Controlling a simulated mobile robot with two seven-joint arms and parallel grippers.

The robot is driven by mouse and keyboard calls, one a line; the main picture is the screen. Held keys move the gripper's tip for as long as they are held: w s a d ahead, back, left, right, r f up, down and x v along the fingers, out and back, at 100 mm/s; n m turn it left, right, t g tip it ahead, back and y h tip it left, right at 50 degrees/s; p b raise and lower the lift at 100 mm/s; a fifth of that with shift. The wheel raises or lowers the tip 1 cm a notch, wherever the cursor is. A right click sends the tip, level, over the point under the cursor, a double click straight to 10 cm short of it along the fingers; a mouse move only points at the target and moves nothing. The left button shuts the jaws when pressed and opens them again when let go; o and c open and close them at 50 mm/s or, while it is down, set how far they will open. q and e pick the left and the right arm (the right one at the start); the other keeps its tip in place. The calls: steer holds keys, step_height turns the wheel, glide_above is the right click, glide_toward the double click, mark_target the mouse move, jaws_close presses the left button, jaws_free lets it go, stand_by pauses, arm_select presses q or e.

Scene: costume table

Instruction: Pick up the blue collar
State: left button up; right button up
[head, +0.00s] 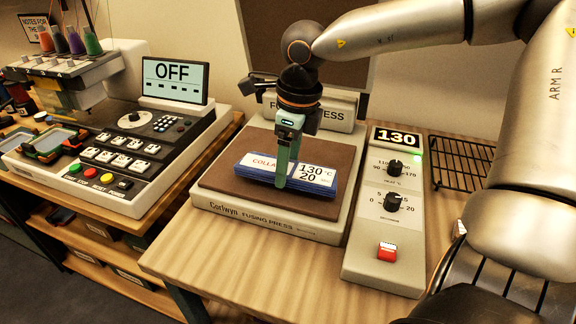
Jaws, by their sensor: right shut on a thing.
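The blue collar (258,168) lies on the brown pad of the fusing press (290,229). It looks like a flat blue layered piece with white labels reading "COLLA…" and "130°C 20"; the end of the first word is hidden behind a finger. My right gripper (281,177) comes down from above at the middle of the collar and is shut on it. The green fingers cover part of its front. I cannot tell whether the collar is lifted off the pad. My left gripper is out of view.
A control box (385,222) showing 130, with two knobs and a red switch, stands right of the press. An embroidery machine (150,140) with an OFF screen stands on the left. Bare wood lies in front of the press.

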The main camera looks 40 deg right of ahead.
arm_select(q)
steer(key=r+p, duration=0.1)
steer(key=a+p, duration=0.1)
steer(key=p, duration=0.1)
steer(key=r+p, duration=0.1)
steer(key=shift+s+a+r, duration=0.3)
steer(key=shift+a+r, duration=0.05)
arm_select(e)
step_height(320, 180, up, 26)
